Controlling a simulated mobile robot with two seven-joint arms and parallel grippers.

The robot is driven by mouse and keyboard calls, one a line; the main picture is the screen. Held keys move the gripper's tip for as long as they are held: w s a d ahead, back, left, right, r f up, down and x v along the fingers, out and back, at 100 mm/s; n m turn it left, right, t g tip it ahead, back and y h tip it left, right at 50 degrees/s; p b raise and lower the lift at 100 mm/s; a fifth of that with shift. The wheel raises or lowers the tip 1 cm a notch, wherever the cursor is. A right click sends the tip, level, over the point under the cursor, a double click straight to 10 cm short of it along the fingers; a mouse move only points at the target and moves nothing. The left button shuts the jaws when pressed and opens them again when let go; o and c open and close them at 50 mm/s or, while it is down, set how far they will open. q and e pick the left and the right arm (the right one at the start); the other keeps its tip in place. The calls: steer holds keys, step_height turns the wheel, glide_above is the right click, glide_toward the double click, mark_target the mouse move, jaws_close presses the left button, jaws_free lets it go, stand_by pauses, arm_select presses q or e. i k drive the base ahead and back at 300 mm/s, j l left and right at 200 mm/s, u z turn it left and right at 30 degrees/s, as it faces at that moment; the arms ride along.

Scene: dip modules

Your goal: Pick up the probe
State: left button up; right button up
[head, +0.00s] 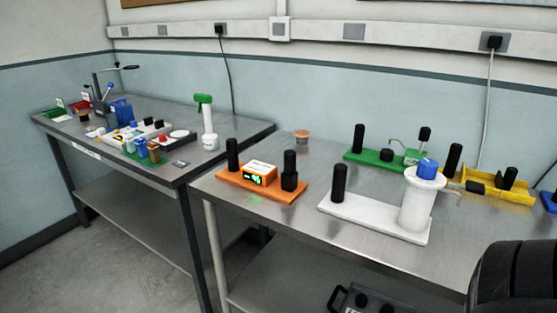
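No part is clearly recognisable as the probe. Several modules with black upright posts stand on the right-hand metal table. The orange module (262,187) carries a small box with a lit green display (259,174) and a black post at each end. The white module (372,221) has a black post and a white cylinder (416,203) with a blue cap (427,168). Behind are a green module (375,163) with a bent metal part, and a yellow module (500,187) with a black piece lying on it. Neither gripper shows.
A blue module (550,201) is cut off at the right edge. A small copper-coloured dish (302,136) stands at the back. A large black rounded shape (515,282) covers the lower right corner.

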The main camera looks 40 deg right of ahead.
mark_target(290, 155)
steer(key=i+j+z, duration=0.1)
steer(key=i, duration=0.5)
steer(key=i+j+z, duration=0.1)
steer(key=i, duration=0.5)
steer(key=z, duration=1.75)
steer(key=i+j, duration=0.05)
steer(key=j, duration=0.05)
